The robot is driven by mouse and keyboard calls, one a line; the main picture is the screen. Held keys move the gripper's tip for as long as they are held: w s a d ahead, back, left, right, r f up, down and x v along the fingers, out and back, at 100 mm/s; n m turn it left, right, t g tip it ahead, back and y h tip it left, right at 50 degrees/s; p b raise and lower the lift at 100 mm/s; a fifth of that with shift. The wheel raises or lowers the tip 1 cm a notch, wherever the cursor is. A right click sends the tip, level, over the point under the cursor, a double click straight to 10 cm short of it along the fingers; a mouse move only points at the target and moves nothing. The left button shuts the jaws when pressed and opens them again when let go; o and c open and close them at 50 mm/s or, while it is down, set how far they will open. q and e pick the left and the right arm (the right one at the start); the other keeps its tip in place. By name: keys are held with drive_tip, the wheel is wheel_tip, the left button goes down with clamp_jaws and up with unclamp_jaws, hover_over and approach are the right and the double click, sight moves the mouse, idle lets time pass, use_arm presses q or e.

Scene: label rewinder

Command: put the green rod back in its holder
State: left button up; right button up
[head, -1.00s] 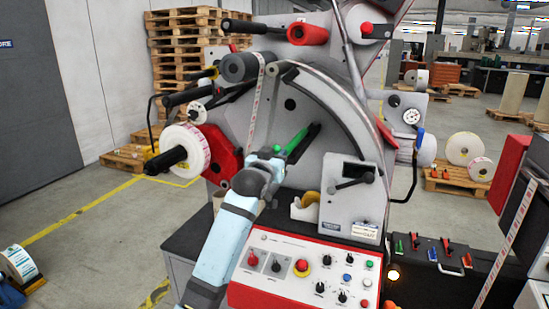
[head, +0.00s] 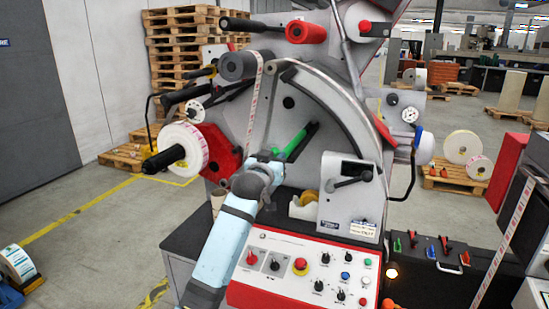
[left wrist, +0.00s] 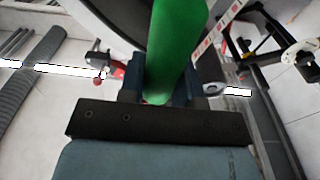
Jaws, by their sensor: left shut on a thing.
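The green rod (head: 296,142) runs diagonally in front of the grey machine face, over a dark slanted slot-like part (head: 312,128). Its upper end lies at or in front of this part; I cannot tell whether it is inside. My left gripper (head: 276,157) is shut on the rod's lower end. In the left wrist view the rod (left wrist: 177,45) stands up between the fingers of the left gripper (left wrist: 160,85) and fills the upper middle. My right gripper is not in view.
A white label roll (head: 186,148) juts out at the left. A lever block (head: 350,195) and a tape roll (head: 305,203) sit to the right of the gripper. A black box (head: 430,262) stands at the lower right.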

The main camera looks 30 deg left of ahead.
use_arm(q)
drive_tip(key=shift+f, duration=0.4)
idle(0.3)
drive_tip(key=o, duration=1.1)
drive_tip(key=shift+s, duration=0.1)
